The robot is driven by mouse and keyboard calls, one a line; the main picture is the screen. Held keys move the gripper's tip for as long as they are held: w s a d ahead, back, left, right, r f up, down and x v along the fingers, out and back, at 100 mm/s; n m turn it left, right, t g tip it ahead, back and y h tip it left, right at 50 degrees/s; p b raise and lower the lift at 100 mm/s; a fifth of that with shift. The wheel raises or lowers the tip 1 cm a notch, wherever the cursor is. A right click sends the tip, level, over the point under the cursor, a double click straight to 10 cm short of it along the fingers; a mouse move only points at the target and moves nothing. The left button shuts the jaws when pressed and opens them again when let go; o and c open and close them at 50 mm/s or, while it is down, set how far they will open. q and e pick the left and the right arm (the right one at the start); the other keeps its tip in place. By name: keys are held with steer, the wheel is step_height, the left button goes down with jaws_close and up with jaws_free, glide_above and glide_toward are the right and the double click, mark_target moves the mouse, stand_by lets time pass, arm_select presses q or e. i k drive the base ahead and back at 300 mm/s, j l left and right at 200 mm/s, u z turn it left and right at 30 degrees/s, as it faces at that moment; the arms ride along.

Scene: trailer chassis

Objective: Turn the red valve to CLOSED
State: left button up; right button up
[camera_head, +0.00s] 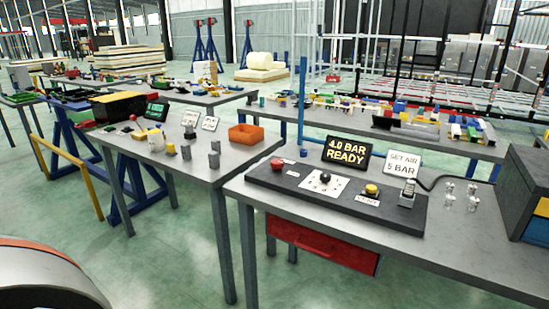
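A dark control panel (250,176) lies on the right-hand grey table. A small round red part (277,164) sits at its left end; it may be the red valve, but its handle position cannot be made out. A small white label (293,175) beside it is too small to read. Neither of my grippers shows in the head view.
The panel also bears a black knob (325,178) on a white dial plate, a yellow button (371,189) and an upright metal fitting (407,193). A black display (347,152) reads "4.0 BAR READY". A white sign (402,164) reads "SET AIR 5 BAR". The table (450,240) is bare in front.

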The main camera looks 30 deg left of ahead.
mark_target(276, 164)
steer(key=j+z, duration=0.3)
steer(key=j, duration=1.65)
steer(key=i, duration=0.05)
